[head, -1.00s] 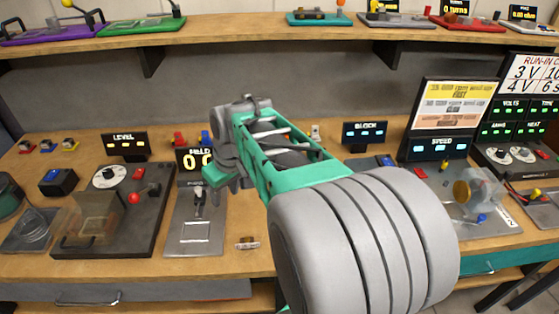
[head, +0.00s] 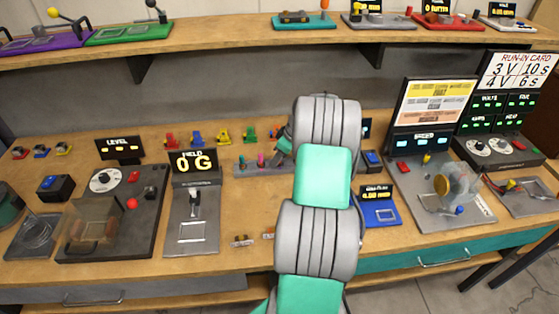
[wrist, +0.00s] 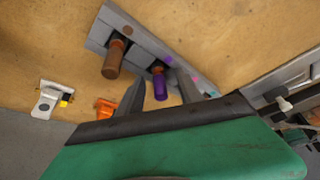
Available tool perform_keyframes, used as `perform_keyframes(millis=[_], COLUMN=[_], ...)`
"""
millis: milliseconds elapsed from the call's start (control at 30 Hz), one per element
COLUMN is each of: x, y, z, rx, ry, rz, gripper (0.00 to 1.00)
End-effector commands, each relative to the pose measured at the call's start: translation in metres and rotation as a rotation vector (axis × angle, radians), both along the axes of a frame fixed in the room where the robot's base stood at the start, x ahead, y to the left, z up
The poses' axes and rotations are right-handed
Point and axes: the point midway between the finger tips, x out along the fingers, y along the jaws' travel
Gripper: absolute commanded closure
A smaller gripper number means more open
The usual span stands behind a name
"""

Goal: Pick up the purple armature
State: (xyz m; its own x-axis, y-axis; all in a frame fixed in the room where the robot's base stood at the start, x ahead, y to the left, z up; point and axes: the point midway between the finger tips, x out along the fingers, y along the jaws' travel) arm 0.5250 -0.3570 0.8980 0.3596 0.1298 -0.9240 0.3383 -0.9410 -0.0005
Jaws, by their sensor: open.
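The purple armature (wrist: 160,86) shows in the wrist view as a short purple cylinder with a dark ringed end, at the grey rack (wrist: 140,38). My gripper (wrist: 160,76) is open, with one dark finger on each side of the purple armature in the picture. I cannot tell whether either finger touches it. A brown armature (wrist: 114,60) is at the same rack, to the left. In the head view the rack (head: 246,171) is partly covered by my arm. The purple armature is not clearly visible there, and my gripper is mostly hidden.
A green piece (head: 241,163) and a pink piece (head: 261,160) are at the rack's left part. Several coloured clips stand behind it, including a yellow one (head: 223,136). The field meter (head: 194,163) stands left, and a blue device (head: 378,207) right of my arm.

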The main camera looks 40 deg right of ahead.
Motion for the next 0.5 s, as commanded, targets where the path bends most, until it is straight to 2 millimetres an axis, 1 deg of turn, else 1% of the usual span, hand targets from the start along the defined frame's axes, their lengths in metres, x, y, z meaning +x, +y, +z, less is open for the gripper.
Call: perform_keyframes(millis=[167, 500], x=[0.0001, -0.0001], y=[-0.0002, 0.0], z=[-0.0001, 0.0002], rx=[-0.001, -0.001], ry=[0.0, 0.0], rz=[0.0, -0.001], gripper=[0.58, 0.86])
